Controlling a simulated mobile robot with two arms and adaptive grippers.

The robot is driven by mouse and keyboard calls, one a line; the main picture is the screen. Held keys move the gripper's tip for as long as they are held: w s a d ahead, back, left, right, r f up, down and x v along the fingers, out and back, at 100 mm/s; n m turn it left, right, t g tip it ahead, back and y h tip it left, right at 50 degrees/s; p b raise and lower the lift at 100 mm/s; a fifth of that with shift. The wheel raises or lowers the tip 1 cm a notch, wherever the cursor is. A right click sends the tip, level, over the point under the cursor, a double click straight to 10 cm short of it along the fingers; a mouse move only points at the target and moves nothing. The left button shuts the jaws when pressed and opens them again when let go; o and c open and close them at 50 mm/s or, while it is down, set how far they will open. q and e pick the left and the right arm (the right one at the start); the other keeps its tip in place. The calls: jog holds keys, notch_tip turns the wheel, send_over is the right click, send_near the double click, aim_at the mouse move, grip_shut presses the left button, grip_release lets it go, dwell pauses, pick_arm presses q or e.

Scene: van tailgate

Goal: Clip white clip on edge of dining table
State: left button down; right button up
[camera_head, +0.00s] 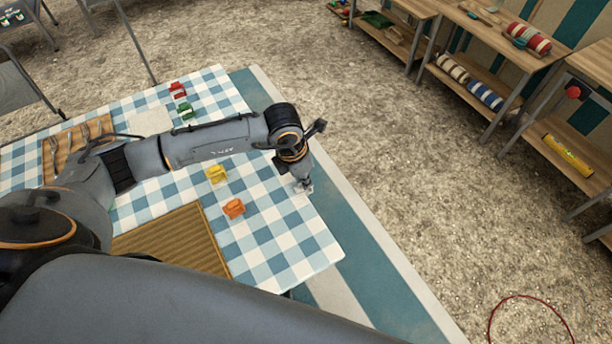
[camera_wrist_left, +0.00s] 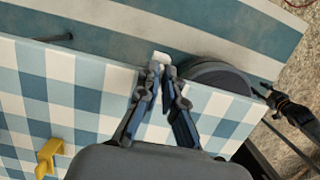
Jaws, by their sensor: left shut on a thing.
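The dining table has a blue-and-white checked top (camera_head: 285,245), and it also shows in the left wrist view (camera_wrist_left: 85,105). My left gripper (camera_head: 303,186) is at the table's right edge, pointing down. Its fingers (camera_wrist_left: 164,88) are shut on the small white clip (camera_wrist_left: 161,58). The clip is at the tips, over the edge in the wrist view. Whether it touches or grips the edge I cannot tell. A dark arm end (camera_wrist_left: 290,112) at the right of the wrist view looks like my right gripper; its fingers are unclear.
Red (camera_head: 177,89), green (camera_head: 185,110), yellow (camera_head: 216,174) and orange (camera_head: 233,208) clips stand on the table. A brown ribbed mat (camera_head: 180,240) lies at its front. A striped mat (camera_head: 365,260) covers ground beside the table. Shelves (camera_head: 500,75) stand farther right across open gravel.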

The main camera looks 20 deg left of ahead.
pick_arm(q)
jog(key=shift+s+a, duration=0.25)
jog(key=shift+s, duration=0.05)
jog(key=shift+s+a, duration=0.2)
dwell(0.3)
jog(key=shift+s+a, duration=0.2)
jog(key=shift+s, duration=0.15)
dwell(0.4)
jog(key=c, duration=1.4)
grip_release()
